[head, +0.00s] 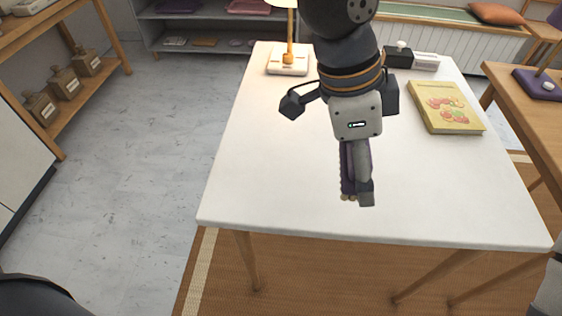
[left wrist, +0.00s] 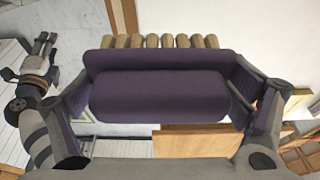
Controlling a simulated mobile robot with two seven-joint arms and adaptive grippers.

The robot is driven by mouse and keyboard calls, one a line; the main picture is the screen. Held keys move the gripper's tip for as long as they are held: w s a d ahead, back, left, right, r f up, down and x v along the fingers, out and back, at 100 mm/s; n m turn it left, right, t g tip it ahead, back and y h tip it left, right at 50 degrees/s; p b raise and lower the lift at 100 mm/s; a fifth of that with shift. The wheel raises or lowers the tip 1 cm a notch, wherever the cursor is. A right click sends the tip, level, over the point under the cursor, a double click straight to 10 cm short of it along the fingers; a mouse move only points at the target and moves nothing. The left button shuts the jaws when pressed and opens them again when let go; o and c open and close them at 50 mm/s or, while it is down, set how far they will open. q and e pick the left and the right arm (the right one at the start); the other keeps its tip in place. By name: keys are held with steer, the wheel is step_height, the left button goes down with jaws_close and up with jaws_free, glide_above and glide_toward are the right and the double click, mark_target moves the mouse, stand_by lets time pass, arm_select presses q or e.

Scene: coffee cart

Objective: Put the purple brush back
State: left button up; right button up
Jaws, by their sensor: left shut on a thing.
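My left gripper (head: 357,188) points down over the front middle of the white table (head: 275,165). It is shut on the purple brush (head: 345,172), which is mostly hidden by the fingers in the head view. In the left wrist view the brush (left wrist: 160,95) fills the space between both fingers, its dark purple block lying crosswise. A row of tan bristle tufts shows along its far edge. I cannot tell whether the brush touches the table. What looks like my right gripper (left wrist: 46,45) shows small at the left of the left wrist view; its jaw state is unclear.
A lamp base (head: 288,60) stands at the table's back left. A yellow illustrated book (head: 446,106) lies at the right, with a black box (head: 398,57) behind it. A wooden table (head: 520,85) with a purple item stands right. Shelves with bottles are left. The table's left front is clear.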

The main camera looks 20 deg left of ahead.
arm_select(q)
steer(key=b, duration=0.1)
glide_above(311, 164)
steer(key=s+d, duration=0.2)
steer(key=s, duration=0.1)
step_height(311, 164, down, 5)
steer(key=f, duration=0.1)
steer(key=w+a+f, duration=0.2)
steer(key=f, duration=0.1)
steer(key=shift+a+b, duration=0.15)
steer(key=shift+b, duration=0.25)
steer(key=shift+w+a+f, duration=0.2)
steer(key=shift+f, duration=0.1)
steer(key=f, duration=0.3)
steer(key=shift+w+a+f, duration=0.15)
steer(key=shift+a+f, duration=0.05)
steer(key=shift+f, duration=0.1)
steer(key=shift+r, duration=0.15)
arm_select(e)
steer(key=shift+g, duration=0.6)
steer(key=s+f, duration=0.2)
steer(key=f, duration=0.1)
steer(key=shift+s, duration=0.4)
arm_select(q)
steer(key=o, duration=0.7)
steer(key=shift+f, duration=0.25)
steer(key=shift+o, duration=0.5)
